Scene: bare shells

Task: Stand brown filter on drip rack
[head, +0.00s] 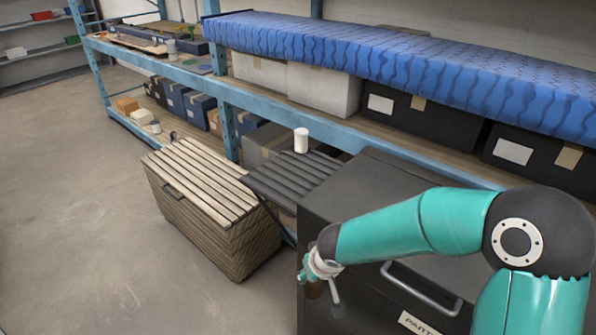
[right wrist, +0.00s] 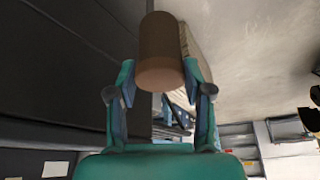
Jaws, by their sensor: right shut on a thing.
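The brown filter (right wrist: 160,48) is a plain cylinder held between the fingertips of my right gripper (right wrist: 159,80) in the right wrist view. In the head view my right gripper (head: 324,282) hangs beside the front left edge of the dark cabinet, with a bit of the brown filter (head: 313,290) showing and the rest hidden. The drip rack (head: 284,185) is a black slatted top behind the cabinet, left of it. A white cylinder (head: 301,140) stands upright at its far edge. The gripper is apart from the rack, nearer to the camera. My left gripper is not in view.
The dark cabinet (head: 350,190) with a metal handle (head: 420,288) stands at front right. A slatted wooden chest (head: 205,215) stands left of the rack. Behind is blue shelving (head: 290,118) with boxes and a blue mattress (head: 400,65). The floor at left is clear.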

